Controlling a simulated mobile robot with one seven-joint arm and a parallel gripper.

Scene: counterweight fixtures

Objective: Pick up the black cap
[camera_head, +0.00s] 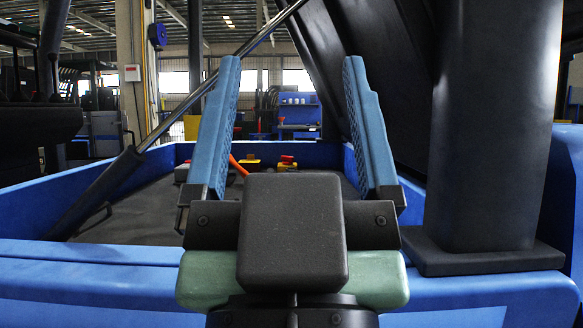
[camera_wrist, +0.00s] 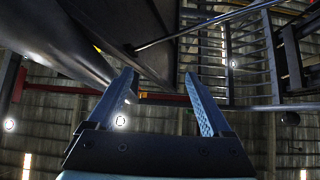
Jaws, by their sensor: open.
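My gripper (camera_head: 292,68) is open, with its two blue fingers pointing up and wide apart and nothing between them. I cannot make out a black cap in either view. In the head view, my gripper and wrist cover part of the blue-walled bay, so things behind them are hidden.
The blue-walled bay (camera_head: 85,194) has a dark floor. A yellow box with a red knob (camera_head: 287,162) and another yellow box (camera_head: 249,163) stand at its back, near an orange cable (camera_head: 238,166). A thick black column (camera_head: 497,120) rises at right; a slanted strut (camera_head: 100,190) crosses the left.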

